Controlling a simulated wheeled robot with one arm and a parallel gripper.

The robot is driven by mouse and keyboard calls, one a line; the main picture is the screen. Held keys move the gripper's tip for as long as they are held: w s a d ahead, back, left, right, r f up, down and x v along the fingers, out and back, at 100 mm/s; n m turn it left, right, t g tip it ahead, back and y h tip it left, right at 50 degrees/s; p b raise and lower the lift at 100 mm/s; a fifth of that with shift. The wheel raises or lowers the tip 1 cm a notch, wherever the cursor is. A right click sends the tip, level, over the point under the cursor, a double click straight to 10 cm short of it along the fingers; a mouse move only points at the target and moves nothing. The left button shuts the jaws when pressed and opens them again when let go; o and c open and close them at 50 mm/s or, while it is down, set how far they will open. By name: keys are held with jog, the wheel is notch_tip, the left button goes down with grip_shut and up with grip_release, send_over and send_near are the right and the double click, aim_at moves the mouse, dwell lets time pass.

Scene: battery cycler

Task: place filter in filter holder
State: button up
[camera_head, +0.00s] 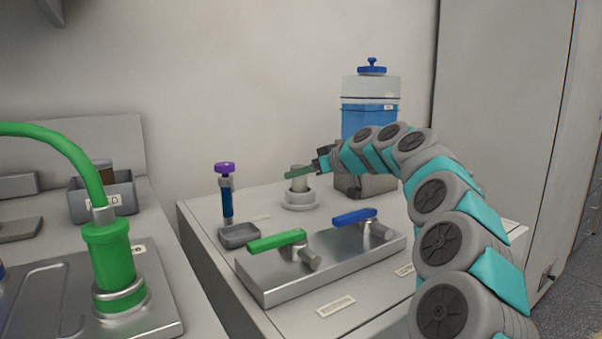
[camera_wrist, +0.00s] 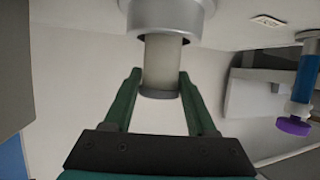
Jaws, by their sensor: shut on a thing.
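The filter is a pale, upright cylinder (camera_head: 299,184) with a grey end cap, also seen in the wrist view (camera_wrist: 161,62). The filter holder is a round whitish cup with a wide base (camera_head: 300,203), at the top of the upside-down wrist view (camera_wrist: 168,14). The filter's lower end is at the holder's opening and looks to be inside it; how deep it sits is hidden. My gripper (camera_wrist: 160,76), with dark green fingers, is shut on the filter near its capped upper end. It reaches in from the right in the head view.
A blue-liquid container (camera_head: 370,110) stands behind my arm. A metal block with green (camera_head: 277,240) and blue (camera_head: 355,216) levers is in front.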

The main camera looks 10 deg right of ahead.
jog(key=o, duration=1.4)
jog(key=shift+f, duration=0.1)
jog(key=shift+s+d+r, duration=0.1)
jog(key=shift+r, duration=0.2)
jog(key=v, duration=1.1)
jog(key=shift+s+d+r+b, duration=0.15)
jog(key=shift+s+r+b, duration=0.1)
jog(key=shift+b, duration=0.1)
